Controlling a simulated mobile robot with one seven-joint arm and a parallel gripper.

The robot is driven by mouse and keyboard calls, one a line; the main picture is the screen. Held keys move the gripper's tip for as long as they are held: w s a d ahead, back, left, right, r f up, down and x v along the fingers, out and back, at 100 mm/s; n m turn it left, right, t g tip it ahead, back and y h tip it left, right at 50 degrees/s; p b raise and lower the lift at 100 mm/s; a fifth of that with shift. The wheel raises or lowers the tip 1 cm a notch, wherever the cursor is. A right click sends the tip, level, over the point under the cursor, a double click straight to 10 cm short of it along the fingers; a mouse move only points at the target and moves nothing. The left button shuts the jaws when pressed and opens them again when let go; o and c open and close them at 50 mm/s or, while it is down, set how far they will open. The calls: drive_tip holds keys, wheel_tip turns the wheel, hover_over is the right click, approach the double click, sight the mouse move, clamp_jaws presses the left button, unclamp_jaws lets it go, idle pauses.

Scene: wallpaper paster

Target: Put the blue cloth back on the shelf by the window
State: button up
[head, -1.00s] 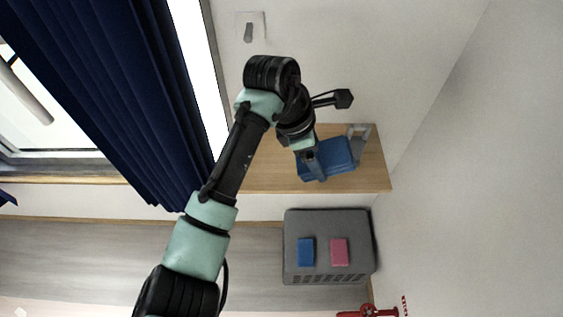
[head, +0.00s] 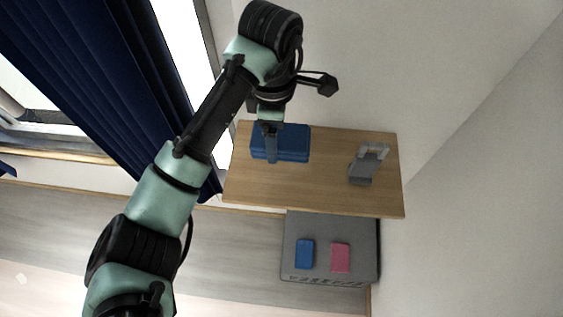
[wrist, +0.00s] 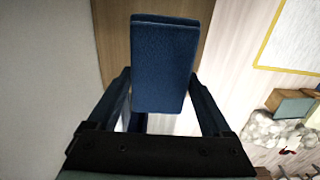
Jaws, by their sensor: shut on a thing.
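The blue cloth (head: 293,139) is a thick folded block over the left, window-side part of the wooden shelf (head: 310,185). My gripper (head: 270,157) is shut on the cloth, with one finger showing across its front. In the wrist view the cloth (wrist: 165,60) sits between the two fingers of my gripper (wrist: 163,85), and the brown shelf (wrist: 112,35) shows behind it. I cannot tell whether the cloth touches the shelf or hangs just above it. The cloth hides the shelf surface beneath it.
A grey stand-like object (head: 366,165) is at the shelf's right end. Bare shelf lies between it and the cloth. Below is a grey box (head: 327,230) with a blue block (head: 305,253) and a pink block (head: 340,257). A dark blue curtain (head: 110,80) hangs at left.

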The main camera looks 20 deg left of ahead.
drive_tip(key=shift+f, duration=0.1)
hover_over(276, 167)
wheel_tip(276, 167, down, 5)
drive_tip(key=shift+s+r, duration=0.15)
drive_tip(key=shift+f, duration=2.4)
drive_tip(key=o, duration=1.2)
drive_tip(key=shift+f+b, duration=0.4)
drive_tip(key=shift+b, duration=0.35)
wheel_tip(276, 167, up, 14)
drive_tip(key=p, duration=0.2)
drive_tip(key=shift+f+p, duration=0.25)
drive_tip(key=shift+p, duration=0.05)
